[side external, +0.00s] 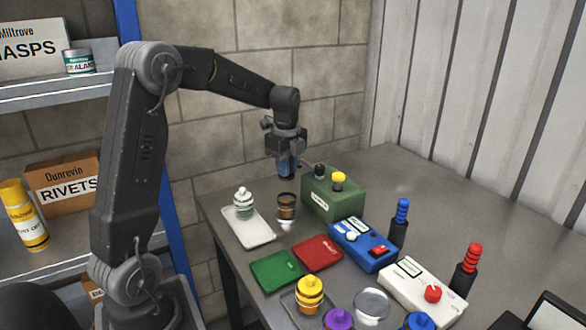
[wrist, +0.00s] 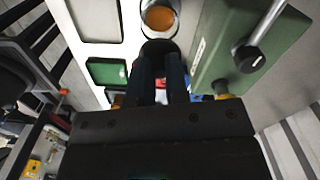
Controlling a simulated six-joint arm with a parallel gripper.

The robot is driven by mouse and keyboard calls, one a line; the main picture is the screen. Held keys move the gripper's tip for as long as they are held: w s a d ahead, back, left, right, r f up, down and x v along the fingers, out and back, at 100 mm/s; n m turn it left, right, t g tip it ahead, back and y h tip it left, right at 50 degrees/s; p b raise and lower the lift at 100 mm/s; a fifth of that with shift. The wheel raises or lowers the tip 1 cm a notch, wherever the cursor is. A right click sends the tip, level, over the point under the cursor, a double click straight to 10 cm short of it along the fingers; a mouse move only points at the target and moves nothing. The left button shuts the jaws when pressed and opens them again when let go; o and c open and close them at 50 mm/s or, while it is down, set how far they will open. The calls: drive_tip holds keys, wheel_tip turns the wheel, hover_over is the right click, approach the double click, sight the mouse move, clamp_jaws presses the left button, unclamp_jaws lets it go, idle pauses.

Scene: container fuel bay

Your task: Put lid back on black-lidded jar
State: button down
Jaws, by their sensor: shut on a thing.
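The open jar (side external: 286,208) stands upright on the grey table with brown contents. In the wrist view the jar (wrist: 160,17) shows its open mouth and orange-brown contents at the top edge. My gripper (side external: 287,172) is above and slightly behind the jar, pointing down. In the wrist view my gripper's fingers (wrist: 161,72) are shut on the round black lid (wrist: 160,48), which is partly hidden by the fingers. The lid is apart from the jar in the side view.
A green box (side external: 325,203) with black and yellow knobs stands close right of the jar. A white tray (side external: 262,238) with a white-lidded jar (side external: 243,199) is at left. Red (side external: 317,254) and green (side external: 276,270) pads and a blue device (side external: 362,246) lie in front.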

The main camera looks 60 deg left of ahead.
drive_tip(key=shift+f, duration=2.75)
drive_tip(key=shift+f, duration=0.2)
drive_tip(key=c, duration=1)
unclamp_jaws()
drive_tip(key=shift+c, duration=0.2)
drive_tip(key=shift+o, duration=0.4)
drive_tip(key=o, duration=0.4)
drive_tip(key=shift+r, duration=0.1)
drive_tip(key=shift+r, duration=3.45)
